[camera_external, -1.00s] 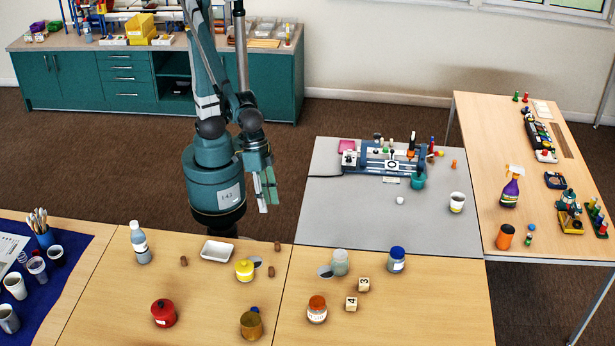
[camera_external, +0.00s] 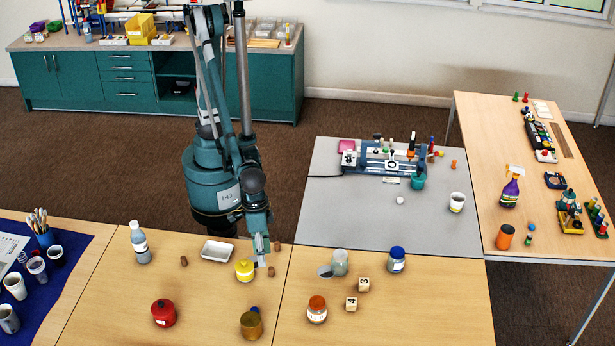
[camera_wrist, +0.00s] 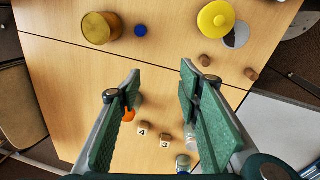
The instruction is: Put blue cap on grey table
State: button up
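The blue cap (camera_wrist: 140,30) lies on the wooden table beside a gold-brown jar (camera_wrist: 100,28). In the outside view the cap (camera_external: 255,309) shows only partly, behind the jar (camera_external: 251,325). The grey table (camera_external: 350,215) stands behind the wooden tables, to the right of my arm; a pale edge of it (camera_wrist: 265,125) shows at the right of the wrist view. My gripper (camera_external: 262,254) is above the wooden table near the yellow pot (camera_external: 244,271). In the wrist view my gripper (camera_wrist: 160,72) is open with nothing between its fingers; the cap is beyond the fingertips.
A red pot (camera_external: 163,313), an orange-lidded jar (camera_external: 317,310), a blue-lidded jar (camera_external: 397,260), a cloudy jar (camera_external: 340,263) and two number blocks (camera_external: 363,285) stand on the wooden tables. The grey table holds a white cup (camera_external: 457,203) and a small white ball (camera_external: 400,200); its front left is clear.

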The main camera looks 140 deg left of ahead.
aim_at(253, 314)
jog(key=w+d+f+n, duration=0.1)
jog(key=d+f, duration=0.1)
jog(key=f, duration=0.2)
jog(key=w+d+f+n+g, duration=0.1)
jog(key=w+d+f, duration=0.1)
jog(key=d+f, duration=0.1)
jog(key=w+d+f+n, duration=0.1)
jog(key=d+f, duration=0.1)
jog(key=f, duration=0.3)
jog(key=shift+w+d+g, duration=0.3)
jog(key=shift+w+d, duration=0.05)
jog(key=shift+f+b, duration=0.35)
jog(key=shift+f, duration=0.95)
jog(key=shift+s+d+f+b, duration=0.1)
jog(key=shift+f+b, duration=0.7)
jog(key=shift+f, duration=1.8)
jog(key=c, duration=0.7)
